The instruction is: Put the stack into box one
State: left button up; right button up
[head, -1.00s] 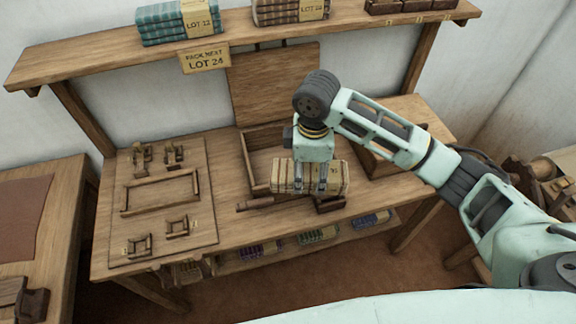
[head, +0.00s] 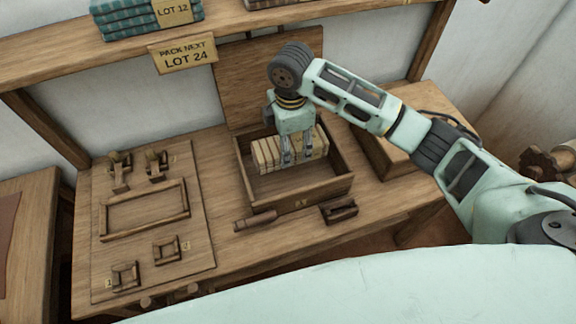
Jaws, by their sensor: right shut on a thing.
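The stack (head: 265,155), a beige, folded striped bundle, is in my right gripper (head: 293,158). The gripper points down with its fingers shut on the stack. The stack is over or inside an open wooden box (head: 310,194) with its lid (head: 240,75) raised at the back. The stack's underside is hidden, so I cannot tell whether it touches the box floor. A mark on the box front is too small to read for certain. My left gripper is not in view.
A second wooden box (head: 392,160) stands right of the open one, partly behind my arm. A wooden-handled tool (head: 255,221) and a small wooden block (head: 339,211) lie in front. A board with frames (head: 150,240) is at left. A shelf (head: 110,60) with a "LOT 24" sign (head: 187,57) is above.

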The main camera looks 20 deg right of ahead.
aim_at(291, 137)
notch_tip(291, 137, down, 4)
jog(key=shift+s+f+p, duration=0.15)
jog(key=shift+f+p, duration=0.1)
jog(key=shift+p, duration=0.1)
notch_tip(291, 137, down, 4)
jog(key=shift+r, duration=0.1)
jog(key=shift+f, duration=0.5)
jog(key=o, duration=1.3)
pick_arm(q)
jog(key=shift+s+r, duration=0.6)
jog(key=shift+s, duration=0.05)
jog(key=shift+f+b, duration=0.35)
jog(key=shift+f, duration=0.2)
pick_arm(e)
notch_tip(291, 137, up, 12)
jog(key=shift+r, duration=0.2)
